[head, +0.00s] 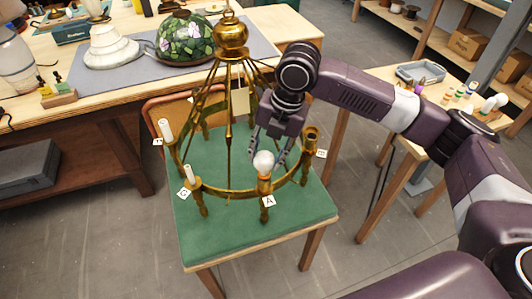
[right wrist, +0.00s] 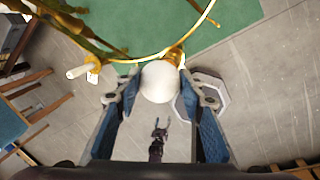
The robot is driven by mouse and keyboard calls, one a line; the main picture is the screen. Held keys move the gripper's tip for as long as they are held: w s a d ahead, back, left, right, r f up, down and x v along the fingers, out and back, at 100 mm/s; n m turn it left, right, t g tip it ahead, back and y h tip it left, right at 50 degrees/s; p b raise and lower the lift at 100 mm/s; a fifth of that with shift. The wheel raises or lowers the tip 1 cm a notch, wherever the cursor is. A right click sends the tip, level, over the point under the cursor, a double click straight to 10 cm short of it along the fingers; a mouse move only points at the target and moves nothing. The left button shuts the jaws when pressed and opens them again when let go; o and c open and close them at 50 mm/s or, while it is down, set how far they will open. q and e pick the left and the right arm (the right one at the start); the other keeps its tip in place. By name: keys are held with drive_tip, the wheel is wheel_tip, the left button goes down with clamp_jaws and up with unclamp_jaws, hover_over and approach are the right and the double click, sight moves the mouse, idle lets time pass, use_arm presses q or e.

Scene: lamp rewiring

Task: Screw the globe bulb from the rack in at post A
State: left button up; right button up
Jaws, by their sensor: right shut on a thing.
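The white globe bulb (head: 263,162) is between the fingers of my right gripper (head: 270,158), which is shut on it. The bulb sits right over the brass cup of post A (head: 265,184), above the tag marked A (head: 268,201). In the right wrist view the bulb (right wrist: 158,82) lies between both fingertips, with the brass cup (right wrist: 174,56) just behind it. I cannot tell how deep its base is in the cup. A small dark shape low in the right wrist view (right wrist: 158,135) may be my left gripper; its fingers are unclear.
The brass chandelier (head: 232,110) stands on a green-topped table (head: 240,230). White candle sleeves stand on posts to the left, and an empty brass cup (head: 311,135) is at right. A workbench with a stained-glass shade (head: 185,38) is behind. A side table with a tray (head: 420,72) is at right.

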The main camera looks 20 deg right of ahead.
drive_tip(key=shift+f+p, duration=0.1)
drive_tip(key=shift+p, duration=0.25)
idle(0.5)
drive_tip(key=o, duration=0.4)
drive_tip(key=c, duration=0.5)
drive_tip(key=m+p, duration=0.4)
drive_tip(key=p, duration=0.1)
drive_tip(key=m+t+h+p, duration=0.1)
drive_tip(key=m+p, duration=0.1)
drive_tip(key=shift+s+r+m+p, duration=0.2)
drive_tip(key=shift+r+m+p, duration=0.1)
drive_tip(key=shift+p, duration=0.1)
drive_tip(key=shift+c, duration=0.2)
drive_tip(key=shift+a+f+m+p, duration=0.1)
drive_tip(key=shift+m+p, duration=0.25)
drive_tip(key=shift+m, duration=0.05)
drive_tip(key=shift+f+m, duration=0.15)
drive_tip(key=shift+m, duration=0.15)
drive_tip(key=shift+f+h, duration=0.15)
drive_tip(key=shift+h, duration=0.15)
